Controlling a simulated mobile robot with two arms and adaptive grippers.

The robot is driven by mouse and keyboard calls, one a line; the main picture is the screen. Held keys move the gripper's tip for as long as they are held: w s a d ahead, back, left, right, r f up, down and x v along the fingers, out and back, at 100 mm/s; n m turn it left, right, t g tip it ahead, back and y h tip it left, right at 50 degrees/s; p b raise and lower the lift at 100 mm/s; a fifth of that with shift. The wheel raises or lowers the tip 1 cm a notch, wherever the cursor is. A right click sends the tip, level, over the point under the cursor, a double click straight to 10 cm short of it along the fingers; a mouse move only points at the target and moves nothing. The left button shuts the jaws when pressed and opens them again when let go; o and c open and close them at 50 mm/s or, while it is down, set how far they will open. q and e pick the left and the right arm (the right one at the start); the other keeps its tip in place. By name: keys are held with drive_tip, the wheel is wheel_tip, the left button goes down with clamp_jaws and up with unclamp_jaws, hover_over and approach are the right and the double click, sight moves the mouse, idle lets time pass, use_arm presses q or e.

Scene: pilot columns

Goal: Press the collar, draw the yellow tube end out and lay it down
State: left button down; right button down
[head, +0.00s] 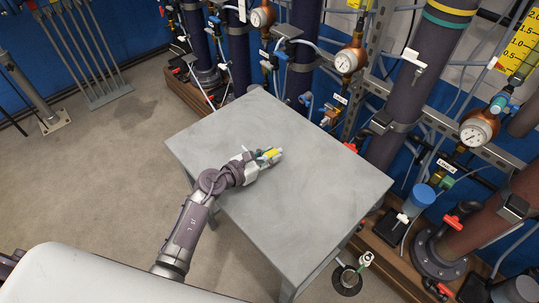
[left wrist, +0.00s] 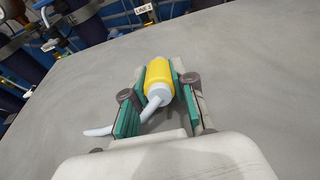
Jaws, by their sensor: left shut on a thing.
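My left gripper (head: 264,157) is low over the grey table, its jaws shut on a yellow bottle-like thing (head: 273,153). In the left wrist view this yellow body (left wrist: 159,76) lies between the green pads of the left gripper (left wrist: 158,84), with a pale grey cap and a thin bent spout pointing back towards the camera and left. I cannot tell whether it touches the table. No yellow tube end or collar can be made out for certain among the small column fittings. My right gripper is not in view.
The grey table (head: 320,190) is otherwise bare. Behind and right of it stand dark columns (head: 425,60) with gauges (head: 347,61), valves and thin hoses. A blue-topped container (head: 421,195) stands low at the right. Open floor (head: 110,170) lies left.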

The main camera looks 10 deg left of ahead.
use_arm(q)
drive_tip(key=shift+f, duration=0.25)
idle(0.3)
drive_tip(key=c, duration=0.9)
unclamp_jaws()
drive_tip(key=shift+o, duration=0.2)
drive_tip(key=shift+r, duration=0.2)
wheel_tip(320, 180, up, 7)
drive_tip(key=p, duration=0.6)
drive_tip(key=shift+f+p, duration=0.15)
drive_tip(key=shift+p, duration=0.15)
drive_tip(key=s+a+r+m+t+y+p, duration=0.2)
drive_tip(key=s+r+m, duration=0.3)
drive_tip(key=s+r, duration=0.4)
drive_tip(key=s+a+r+m+t+y+p, duration=0.2)
drive_tip(key=s+r+m+t+y+p, duration=0.1)
drive_tip(key=s+r, duration=0.6)
drive_tip(key=shift+s+a+r+m+y+p, duration=0.3)
drive_tip(key=shift+r+m+y+p, duration=0.35)
drive_tip(key=shift+m+y, duration=0.6)
